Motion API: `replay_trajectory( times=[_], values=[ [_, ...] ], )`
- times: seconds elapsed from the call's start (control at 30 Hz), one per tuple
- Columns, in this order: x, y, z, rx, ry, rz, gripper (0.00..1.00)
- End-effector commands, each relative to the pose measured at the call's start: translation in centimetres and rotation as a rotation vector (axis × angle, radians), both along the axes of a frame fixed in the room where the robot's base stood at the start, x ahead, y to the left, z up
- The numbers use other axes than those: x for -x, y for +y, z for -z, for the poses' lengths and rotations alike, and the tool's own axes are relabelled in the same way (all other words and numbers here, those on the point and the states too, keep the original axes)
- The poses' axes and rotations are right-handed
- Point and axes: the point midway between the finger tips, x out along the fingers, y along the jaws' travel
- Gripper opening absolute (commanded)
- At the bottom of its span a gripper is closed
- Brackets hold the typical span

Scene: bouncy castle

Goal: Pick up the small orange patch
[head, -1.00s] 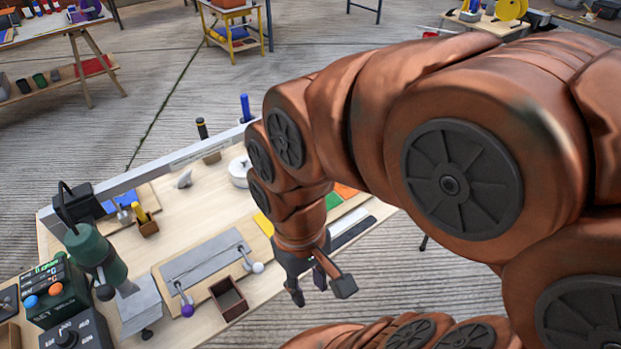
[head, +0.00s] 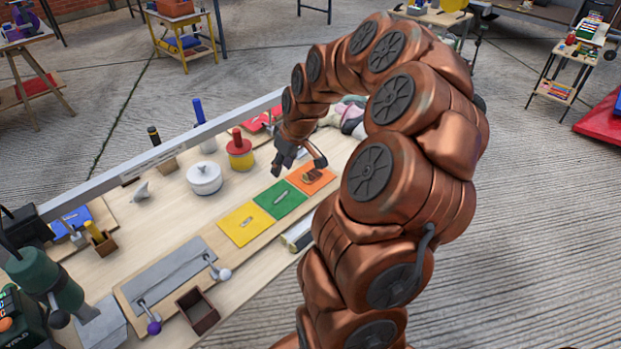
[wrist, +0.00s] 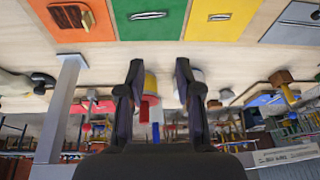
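In the head view, an orange square panel (head: 302,184) lies at the far right end of a row on the worktable. My gripper (head: 299,167) hangs above the table close to the panel's far side. In the wrist view its two dark fingers (wrist: 158,72) are apart with nothing between them, and the patch lies off to one side of them.
A green panel (head: 280,199) and a yellow panel (head: 243,223) lie beside the orange one. A white round container (head: 204,178) and a red-and-yellow piece (head: 240,152) stand behind. A grey rail (head: 165,148) edges the table's back. An open brown box (head: 198,311) stands near the front.

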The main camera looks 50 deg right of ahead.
Motion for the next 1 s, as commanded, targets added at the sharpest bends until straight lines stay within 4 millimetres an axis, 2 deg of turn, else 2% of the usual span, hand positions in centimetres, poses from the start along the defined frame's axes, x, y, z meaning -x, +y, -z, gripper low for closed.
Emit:
replay_trajectory(
  times=[0.03,0.1,0.2,0.3,0.43,0.7,1.0],
  values=[
    [0.1,-2.3,1.3,0.003,-0.009,0.025,0.34],
    [0.2,-5.0,2.5,0.015,-0.029,0.049,0.34],
    [0.5,-8.1,3.6,0.035,-0.048,0.076,0.34],
    [0.9,-9.7,4.4,0.044,-0.055,0.091,0.34],
    [0.9,-10.4,5.0,0.049,-0.057,0.097,0.34],
    [0.0,-10.4,6.8,0.05,-0.059,0.095,0.34],
    [-0.6,-10.5,7.9,0.047,-0.056,0.094,0.34]
  ],
)
